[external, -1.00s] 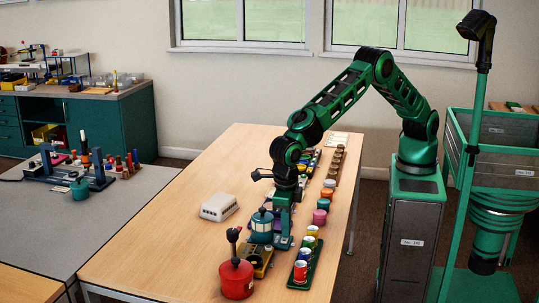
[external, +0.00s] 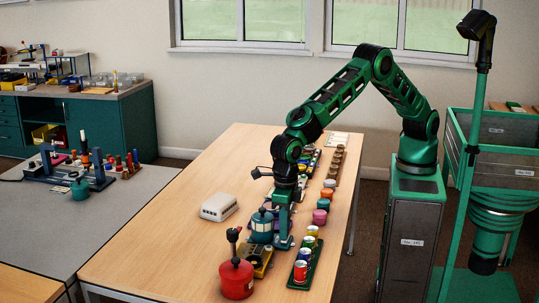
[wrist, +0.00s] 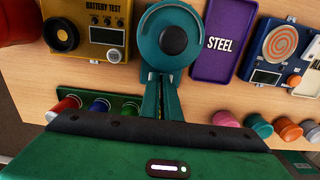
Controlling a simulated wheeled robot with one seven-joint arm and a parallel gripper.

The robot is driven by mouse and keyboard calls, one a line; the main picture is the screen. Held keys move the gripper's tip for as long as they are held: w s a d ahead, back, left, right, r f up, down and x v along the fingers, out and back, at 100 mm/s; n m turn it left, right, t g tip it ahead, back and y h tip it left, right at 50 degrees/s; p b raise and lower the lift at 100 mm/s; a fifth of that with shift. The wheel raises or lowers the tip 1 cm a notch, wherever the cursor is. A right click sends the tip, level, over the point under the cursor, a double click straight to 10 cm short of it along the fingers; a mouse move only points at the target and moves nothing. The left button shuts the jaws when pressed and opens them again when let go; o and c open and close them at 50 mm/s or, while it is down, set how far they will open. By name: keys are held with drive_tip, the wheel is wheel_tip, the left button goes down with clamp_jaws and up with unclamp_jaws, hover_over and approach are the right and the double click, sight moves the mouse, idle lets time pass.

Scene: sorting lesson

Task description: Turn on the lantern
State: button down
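The lantern (external: 262,224) is teal with a dark cap and stands upright on the wooden table. In the wrist view, the lantern (wrist: 173,42) shows from above as a teal ring around a round black top. My gripper (external: 283,241) points down just to the right of the lantern, low over the table. In the wrist view, the two green fingers of my gripper (wrist: 160,82) lie side by side with almost no gap, their tips by the lantern's near edge. I cannot tell whether they touch it. Nothing shows between them.
A yellow battery tester (wrist: 97,25) and a red can (external: 236,279) stand close to the lantern. A purple tray (wrist: 218,42) marked STEEL lies on its other side. A green tray of cans (external: 305,262) and several coloured jars line the right edge. A white box (external: 219,207) stands left, amid clear table.

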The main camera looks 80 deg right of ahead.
drive_tip(key=shift+s+a+f, duration=0.1)
drive_tip(key=shift+s+f, duration=0.25)
drive_tip(key=shift+r, duration=0.2)
wheel_tip(320, 180, up, 14)
drive_tip(key=shift+w, duration=0.4)
drive_tip(key=shift+r, duration=0.1)
drive_tip(key=shift+s+a+r+h, duration=0.15)
drive_tip(key=shift+a+h, duration=0.35)
drive_tip(key=shift+h, duration=0.3)
